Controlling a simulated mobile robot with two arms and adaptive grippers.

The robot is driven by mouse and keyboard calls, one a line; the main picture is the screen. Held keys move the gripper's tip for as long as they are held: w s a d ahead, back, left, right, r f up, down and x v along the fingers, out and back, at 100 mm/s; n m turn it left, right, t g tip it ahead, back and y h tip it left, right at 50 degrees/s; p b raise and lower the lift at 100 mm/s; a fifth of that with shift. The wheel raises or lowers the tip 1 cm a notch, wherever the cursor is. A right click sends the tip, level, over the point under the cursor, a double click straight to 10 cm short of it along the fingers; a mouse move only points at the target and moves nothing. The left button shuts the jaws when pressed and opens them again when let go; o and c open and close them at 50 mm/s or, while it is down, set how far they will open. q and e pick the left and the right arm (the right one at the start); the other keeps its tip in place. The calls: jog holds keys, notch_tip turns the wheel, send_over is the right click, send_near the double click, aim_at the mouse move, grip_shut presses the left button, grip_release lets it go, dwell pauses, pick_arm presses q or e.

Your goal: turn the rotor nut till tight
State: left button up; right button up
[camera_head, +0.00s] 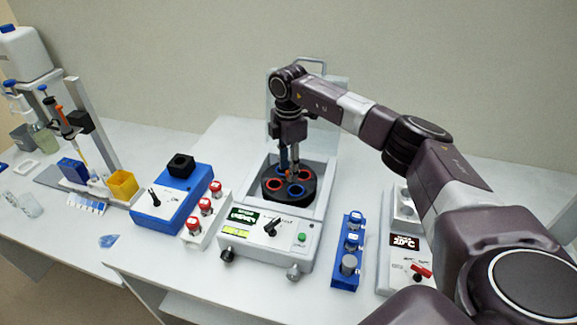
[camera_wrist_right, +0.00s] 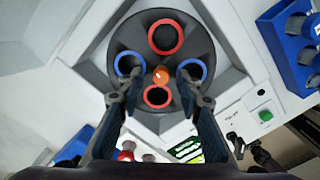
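The black rotor (camera_head: 272,196) with red- and blue-ringed holes sits in the open chamber of the centrifuge (camera_head: 262,238). In the right wrist view the rotor (camera_wrist_right: 135,35) fills the middle, and the small orange rotor nut (camera_wrist_right: 161,75) shows at its centre. My right gripper (camera_head: 288,170) points down over the rotor. In the wrist view its two fingers (camera_wrist_right: 157,82) stand apart, one on each side of the nut, with visible gaps to it. I cannot tell the fingertips' exact height above the nut. My left gripper is not in view.
The raised centrifuge lid (camera_head: 335,95) stands behind the chamber. A white rack with red-capped tubes (camera_head: 205,207) and a blue device (camera_head: 172,200) are at left. A blue rack (camera_head: 347,262) and a device reading 20°C (camera_head: 404,241) are at right.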

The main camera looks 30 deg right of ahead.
notch_tip(320, 180, up, 12)
dwell(0.5)
dwell(0.6)
